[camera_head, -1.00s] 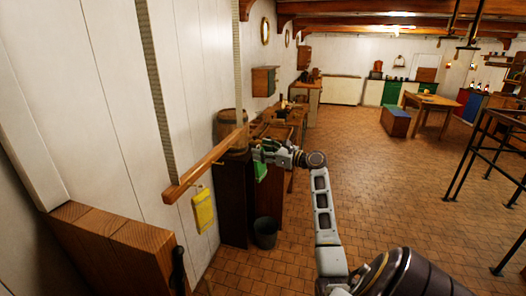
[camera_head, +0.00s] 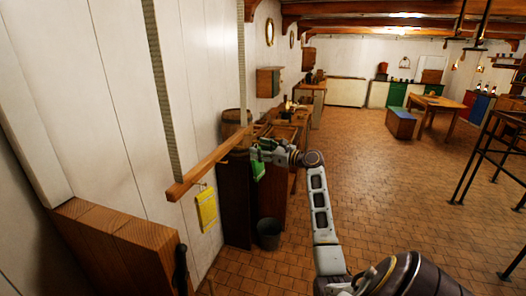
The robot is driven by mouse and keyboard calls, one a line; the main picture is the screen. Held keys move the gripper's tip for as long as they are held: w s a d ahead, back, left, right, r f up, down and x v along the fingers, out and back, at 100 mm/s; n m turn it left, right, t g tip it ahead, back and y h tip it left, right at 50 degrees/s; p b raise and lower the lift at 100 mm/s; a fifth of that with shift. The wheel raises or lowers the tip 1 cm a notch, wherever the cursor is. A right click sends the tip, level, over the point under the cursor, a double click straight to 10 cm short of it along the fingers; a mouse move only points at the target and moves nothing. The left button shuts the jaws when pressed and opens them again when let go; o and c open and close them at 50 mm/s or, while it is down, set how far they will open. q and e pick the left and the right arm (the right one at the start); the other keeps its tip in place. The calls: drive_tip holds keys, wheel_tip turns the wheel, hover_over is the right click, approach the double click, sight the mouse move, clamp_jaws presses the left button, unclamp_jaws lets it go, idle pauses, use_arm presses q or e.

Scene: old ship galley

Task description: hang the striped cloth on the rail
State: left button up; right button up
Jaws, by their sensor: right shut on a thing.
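The wooden rail (camera_head: 208,168) is fixed along the white wall at the left, with small pegs under it. A yellow cloth (camera_head: 207,208) hangs below the rail's near end. My right gripper (camera_head: 257,150) is shut on a green cloth (camera_head: 259,171), which hangs down from it; it is too small here to make out stripes. The gripper is just right of the rail's far end, and I cannot tell whether the cloth touches the rail. My left gripper is out of view.
A dark wooden cabinet (camera_head: 236,205) stands under the rail's far end, with a barrel (camera_head: 236,124) behind. A grey bucket (camera_head: 269,233) is on the floor. A wooden block-like top (camera_head: 115,240) fills the near left. Tiled floor at the right is clear up to black railings (camera_head: 482,160).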

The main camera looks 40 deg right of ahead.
drive_tip(key=w, duration=0.1)
drive_tip(key=w+a, duration=0.1)
drive_tip(key=w+b, duration=0.1)
drive_tip(key=shift+a+f, duration=0.1)
drive_tip(key=shift+a, duration=0.15)
idle(0.5)
drive_tip(key=shift+w+a+p, duration=0.3)
drive_tip(key=shift+w+p, duration=0.2)
drive_tip(key=shift+p, duration=0.05)
idle(0.5)
drive_tip(key=shift+p, duration=0.5)
idle(0.5)
drive_tip(key=shift+w+a+p, duration=0.4)
drive_tip(key=shift+w+p, duration=0.1)
drive_tip(key=shift+w, duration=0.2)
idle(0.8)
drive_tip(key=shift+w+a+f, duration=0.1)
drive_tip(key=shift+w+f, duration=0.15)
drive_tip(key=shift+f, duration=0.15)
idle(0.7)
drive_tip(key=shift+f+p, duration=0.1)
drive_tip(key=shift+p, duration=0.5)
idle(0.7)
